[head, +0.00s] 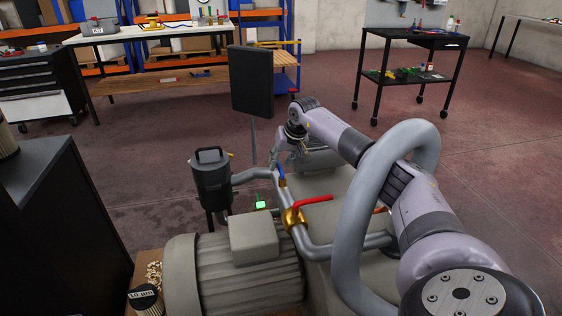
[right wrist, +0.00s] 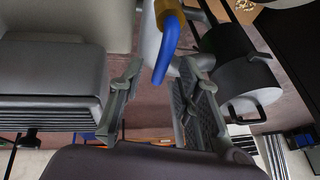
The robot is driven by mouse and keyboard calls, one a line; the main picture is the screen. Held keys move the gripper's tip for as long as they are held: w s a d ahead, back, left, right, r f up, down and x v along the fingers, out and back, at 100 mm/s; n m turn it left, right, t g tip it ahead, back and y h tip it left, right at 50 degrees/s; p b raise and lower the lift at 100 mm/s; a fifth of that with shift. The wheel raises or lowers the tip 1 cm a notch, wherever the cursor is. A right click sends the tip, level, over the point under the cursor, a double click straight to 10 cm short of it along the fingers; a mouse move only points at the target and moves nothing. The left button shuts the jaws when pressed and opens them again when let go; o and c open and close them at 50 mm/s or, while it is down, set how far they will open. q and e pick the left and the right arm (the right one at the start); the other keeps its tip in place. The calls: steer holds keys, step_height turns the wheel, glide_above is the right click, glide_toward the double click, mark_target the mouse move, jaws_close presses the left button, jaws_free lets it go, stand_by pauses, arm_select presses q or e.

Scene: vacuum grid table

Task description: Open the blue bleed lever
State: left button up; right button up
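The blue bleed lever (head: 281,171) sits on the grey pipework just above the pump and points up and slightly left. In the right wrist view the blue lever (right wrist: 167,49) hangs down from a yellow fitting (right wrist: 168,10), its end at the opening between my fingers. My right gripper (right wrist: 158,98) is open, one finger on each side of the lever's end, with gaps visible. In the head view my right gripper (head: 283,158) is small, just above the lever, and partly hard to make out. My left gripper is not in view.
A red lever (head: 313,200) on a brass valve (head: 294,220) is close below and right of the blue lever. A dark canister (head: 211,182) stands to the left. A dark screen (head: 252,81) rises behind. The grey motor (head: 240,275) fills the front.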

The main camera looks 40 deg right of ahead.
jaws_close()
stand_by(0.7)
